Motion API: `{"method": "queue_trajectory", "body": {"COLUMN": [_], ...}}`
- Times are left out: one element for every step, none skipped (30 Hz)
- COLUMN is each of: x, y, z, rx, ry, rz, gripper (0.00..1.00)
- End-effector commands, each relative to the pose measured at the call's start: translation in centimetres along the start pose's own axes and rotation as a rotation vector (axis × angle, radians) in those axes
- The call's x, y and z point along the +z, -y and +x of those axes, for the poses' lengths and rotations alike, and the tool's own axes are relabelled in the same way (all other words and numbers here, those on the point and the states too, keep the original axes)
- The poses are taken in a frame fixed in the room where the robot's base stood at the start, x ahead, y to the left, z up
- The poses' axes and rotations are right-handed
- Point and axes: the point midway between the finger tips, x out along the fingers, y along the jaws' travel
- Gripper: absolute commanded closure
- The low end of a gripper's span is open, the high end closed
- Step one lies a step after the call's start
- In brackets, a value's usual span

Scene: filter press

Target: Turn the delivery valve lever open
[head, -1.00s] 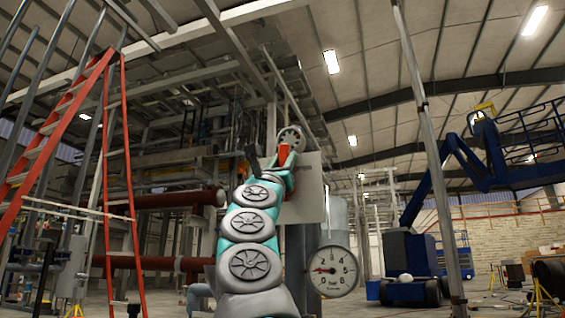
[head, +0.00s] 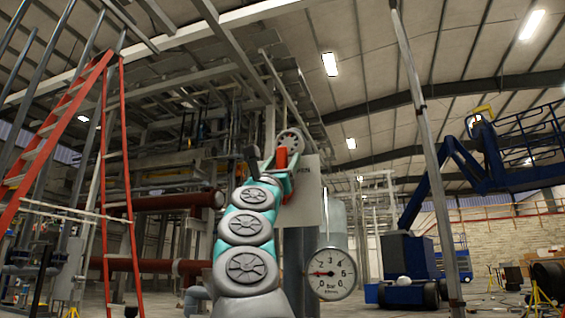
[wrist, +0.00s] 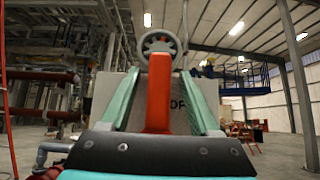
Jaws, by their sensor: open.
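The red delivery valve lever (wrist: 158,92) stands upright in the wrist view, between the two teal fingers of my gripper (wrist: 160,98). The fingers are open, with a gap showing on each side of the lever's upper part. A grey round wheel-like part (wrist: 158,42) shows behind the lever's top. In the head view my gripper (head: 280,172) is raised around the red lever (head: 282,158), and my arm hides part of it. A pale plate (head: 303,205) stands behind, with the letters "PEN" showing at its edge.
A round pressure gauge in bar (head: 331,274) sits low, right of my arm. An orange ladder (head: 107,180) stands at left, with dark red pipes (head: 165,202) behind. A thin grey post (head: 430,150) and a blue lift (head: 410,255) are at right.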

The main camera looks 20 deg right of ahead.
Motion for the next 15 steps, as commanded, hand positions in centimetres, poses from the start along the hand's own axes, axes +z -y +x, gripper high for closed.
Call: {"method": "queue_trajectory", "body": {"x": [0.0, -0.1, -0.1, -0.2, -0.2, -0.3, -0.4, -0.5, -0.6, -0.6, -0.6, -0.5, -0.5, -0.5, -0.5], "y": [0.0, 0.0, 0.0, 0.0, 0.0, 0.0, -0.1, -0.1, -0.1, -0.1, -0.1, 0.0, 0.1, 0.1, 0.0], "z": [-0.1, -0.1, -0.3, -0.5, -0.7, -1.1, -1.5, -1.9, -2.5, -3.0, -3.5, -4.1, -4.5, -5.0, -5.6], "rx": [0.0, 0.0, 0.0, 0.0, 0.0, 0.001, 0.001, 0.002, 0.003, 0.004, 0.004, 0.003, 0.002, 0.001, 0.001], "ry": [0.0, 0.0, 0.0, 0.0, -0.001, -0.001, -0.002, -0.002, -0.002, -0.002, -0.001, -0.001, -0.001, -0.001, -0.001], "rz": [0.0, 0.0, 0.0, 0.0, 0.0, 0.001, 0.001, 0.001, 0.001, 0.0, 0.001, 0.002, 0.002, 0.001, 0.0], "gripper": [0.38, 0.38, 0.38, 0.38, 0.38, 0.38, 0.38, 0.38, 0.38, 0.38, 0.38, 0.38, 0.38, 0.38, 0.38]}}
